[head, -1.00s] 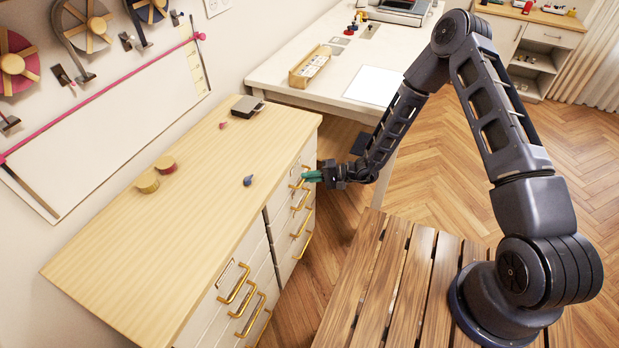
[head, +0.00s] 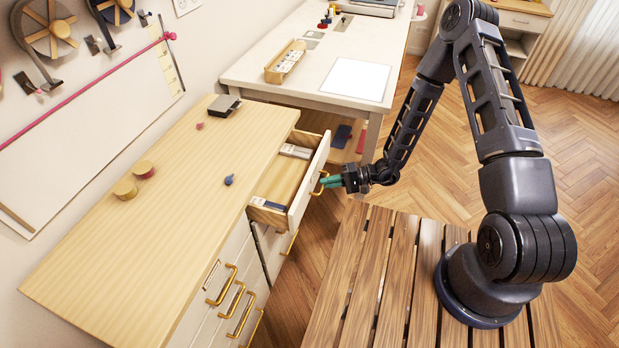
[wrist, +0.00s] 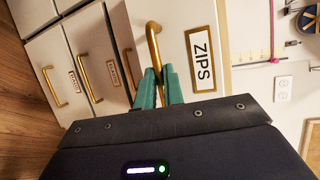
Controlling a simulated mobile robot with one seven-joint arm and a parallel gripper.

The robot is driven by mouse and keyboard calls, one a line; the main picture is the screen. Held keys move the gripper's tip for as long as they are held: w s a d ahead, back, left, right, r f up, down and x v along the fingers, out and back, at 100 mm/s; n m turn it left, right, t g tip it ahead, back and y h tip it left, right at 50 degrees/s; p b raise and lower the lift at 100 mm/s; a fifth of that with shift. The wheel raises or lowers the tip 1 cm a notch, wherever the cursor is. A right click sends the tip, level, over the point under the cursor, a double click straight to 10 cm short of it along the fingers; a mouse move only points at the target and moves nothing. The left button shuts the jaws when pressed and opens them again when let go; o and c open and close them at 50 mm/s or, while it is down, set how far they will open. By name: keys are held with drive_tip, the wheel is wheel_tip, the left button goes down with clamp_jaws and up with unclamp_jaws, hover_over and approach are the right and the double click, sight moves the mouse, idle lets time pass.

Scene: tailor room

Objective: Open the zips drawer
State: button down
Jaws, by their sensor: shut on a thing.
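The zips drawer (head: 309,184) is the top drawer of the cabinet's far column and stands pulled well out in the head view. Its inside shows small packets at both ends and a bare wooden floor between. In the wrist view its white front carries a ZIPS label (wrist: 202,58). My gripper (head: 327,183) has green fingers and is at the drawer's brass handle (wrist: 153,40). In the wrist view the fingers (wrist: 159,88) are shut on that handle, one on each side of the bar.
The wooden cabinet top (head: 165,190) holds several small items. Closed drawers with brass handles (head: 235,310) lie in the near column. A white table (head: 300,60) stands behind. A slatted wooden platform (head: 385,270) lies under my arm's base.

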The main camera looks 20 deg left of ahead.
drive_tip(key=d, duration=0.9)
drive_tip(key=shift+d, duration=0.35)
drive_tip(key=c, duration=1.5)
unclamp_jaws()
drive_tip(key=v, duration=1)
drive_tip(key=shift+d, duration=0.4)
drive_tip(key=shift+w, duration=0.15)
